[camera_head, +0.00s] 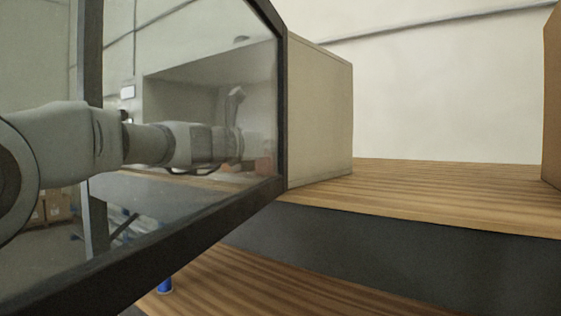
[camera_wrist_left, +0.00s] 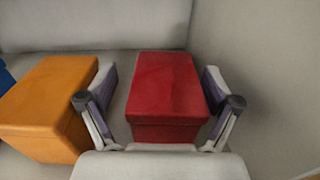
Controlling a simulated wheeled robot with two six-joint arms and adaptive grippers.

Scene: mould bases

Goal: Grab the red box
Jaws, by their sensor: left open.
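The red box (camera_wrist_left: 165,90) sits in the middle of the left wrist view, with a lid seam near its front. My left gripper (camera_wrist_left: 160,88) is open, with one finger on each side of the box; whether the fingers touch it I cannot tell. In the head view my left arm reaches behind a tinted glass door into a pale cabinet (camera_head: 320,115), where the left gripper (camera_head: 243,125) shows dimly. A small reddish patch (camera_head: 263,166) shows through the glass below it. My right gripper is in neither view.
An orange box (camera_wrist_left: 45,105) stands left of the red box, beside my left finger. A blue thing (camera_wrist_left: 5,75) shows at the left edge. A pale wall (camera_wrist_left: 255,70) stands close on the right. The framed glass door (camera_head: 200,225) crosses the head view. A wooden shelf (camera_head: 440,190) lies right.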

